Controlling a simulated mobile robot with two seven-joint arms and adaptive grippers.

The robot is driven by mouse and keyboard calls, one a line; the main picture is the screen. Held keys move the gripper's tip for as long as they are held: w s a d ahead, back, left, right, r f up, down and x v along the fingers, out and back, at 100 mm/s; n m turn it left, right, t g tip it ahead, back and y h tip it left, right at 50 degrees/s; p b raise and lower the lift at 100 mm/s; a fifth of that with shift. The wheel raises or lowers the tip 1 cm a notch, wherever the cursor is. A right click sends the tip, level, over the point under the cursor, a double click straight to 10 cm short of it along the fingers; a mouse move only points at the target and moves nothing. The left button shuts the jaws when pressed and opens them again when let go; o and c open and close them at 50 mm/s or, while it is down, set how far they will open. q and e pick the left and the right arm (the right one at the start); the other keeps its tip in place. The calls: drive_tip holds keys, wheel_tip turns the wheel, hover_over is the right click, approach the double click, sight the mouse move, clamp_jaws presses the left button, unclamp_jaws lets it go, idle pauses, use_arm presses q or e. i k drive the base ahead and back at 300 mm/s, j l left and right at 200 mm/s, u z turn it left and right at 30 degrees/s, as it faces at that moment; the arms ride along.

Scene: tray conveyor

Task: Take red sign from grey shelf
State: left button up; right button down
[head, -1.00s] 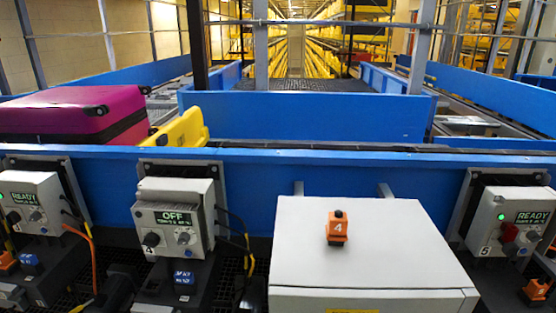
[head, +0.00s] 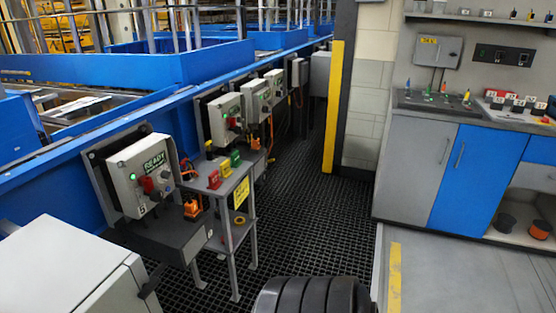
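A small grey shelf (head: 207,195) on legs stands on the dark grated floor, left of centre in the head view, beside the row of control boxes. A small red block-like sign (head: 214,180) sits on its top near the front left edge. A green block (head: 235,158) and a yellow block (head: 225,167) sit behind it on the same top. A yellow label (head: 241,193) hangs on the shelf's side. Neither gripper is in view.
Grey control boxes (head: 138,174) line the blue conveyor (head: 60,185) on the left. A white cabinet (head: 62,268) stands at the near left. A workbench with a blue door (head: 478,180) stands right. The grated floor (head: 310,200) between is clear, except a dark ribbed thing (head: 310,297) at the bottom edge.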

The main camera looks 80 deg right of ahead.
sight(214, 182)
drive_tip(key=z, duration=2)
drive_tip(key=i+l+u, duration=0.3)
drive_tip(key=i+l, duration=0.45)
